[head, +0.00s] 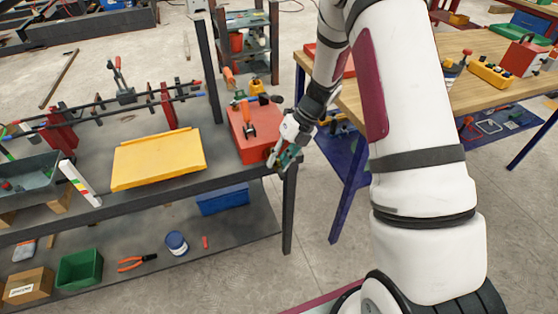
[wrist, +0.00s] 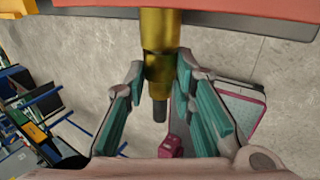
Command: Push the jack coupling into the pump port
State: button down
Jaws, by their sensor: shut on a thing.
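My gripper (head: 285,157) is at the front right corner of the dark bench, beside the red pump box (head: 248,145). In the wrist view my gripper (wrist: 160,85) has its teal-padded fingers on both sides of the brass jack coupling (wrist: 158,68), shut on it. The coupling has stepped brass sections and a dark stub at its lower end. Its wide upper part runs up to the red-orange surface (wrist: 240,8) at the top edge of the wrist view. The pump port cannot be told apart, and I cannot tell how deep the coupling sits.
A yellow tray (head: 158,160) lies left of the pump box on the bench. A rebar frame (head: 110,105) stands behind it. A wooden table (head: 455,90) with tools is at the right. Bare floor (head: 300,235) lies between bench and table.

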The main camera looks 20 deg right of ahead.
jog(key=shift+w, duration=0.15)
jog(key=c, duration=1.3)
grip_release()
jog(key=v, duration=1.2)
